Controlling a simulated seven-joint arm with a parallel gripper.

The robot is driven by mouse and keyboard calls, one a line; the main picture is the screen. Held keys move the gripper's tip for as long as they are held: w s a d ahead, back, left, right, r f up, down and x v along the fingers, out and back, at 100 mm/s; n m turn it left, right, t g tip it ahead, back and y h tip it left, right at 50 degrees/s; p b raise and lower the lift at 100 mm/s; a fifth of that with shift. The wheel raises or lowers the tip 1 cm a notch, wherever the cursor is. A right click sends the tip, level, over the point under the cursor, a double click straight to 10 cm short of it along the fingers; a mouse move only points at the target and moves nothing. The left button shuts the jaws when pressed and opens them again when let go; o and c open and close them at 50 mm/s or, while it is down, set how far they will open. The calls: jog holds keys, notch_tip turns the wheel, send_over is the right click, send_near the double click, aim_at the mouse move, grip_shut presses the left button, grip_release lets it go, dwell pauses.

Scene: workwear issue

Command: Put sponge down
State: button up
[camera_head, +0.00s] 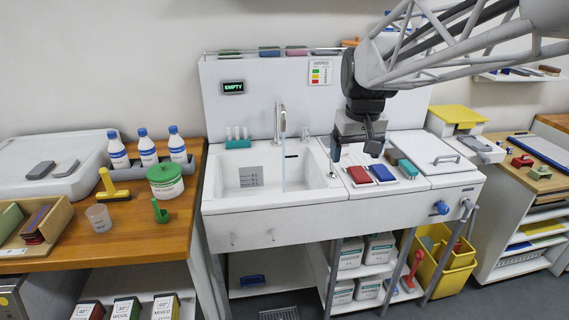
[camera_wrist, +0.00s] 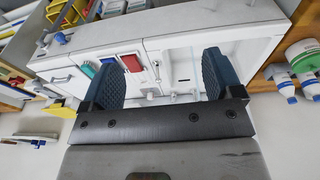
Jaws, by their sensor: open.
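My gripper (camera_head: 354,150) is open above the counter just right of the sink, with its fingers pointing down. In the wrist view its two dark ribbed fingers stand wide apart with nothing held between them (camera_wrist: 165,78). Below it on the counter lie flat sponge-like blocks: a red one (camera_head: 359,175), a blue one (camera_head: 382,173) and a teal one (camera_head: 408,169). I cannot tell which block is the task's sponge.
The white sink basin (camera_head: 268,178) has a tap (camera_head: 281,120) at its back. A wooden bench (camera_head: 130,225) at left carries bottles, a green-lidded tub (camera_head: 165,180) and a yellow tool (camera_head: 112,187). A sign (camera_head: 233,87) reads EMPTY. A yellow bin (camera_head: 443,262) stands below right.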

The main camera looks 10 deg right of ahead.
jog(key=s+a+f, duration=0.3)
jog(key=s+f, duration=0.1)
jog(key=s, duration=0.7)
jog(key=s+a+f, duration=0.4)
jog(key=s, duration=0.6)
jog(key=shift+s+t, duration=0.4)
jog(key=shift+o, duration=0.6)
jog(key=shift+a, duration=0.1)
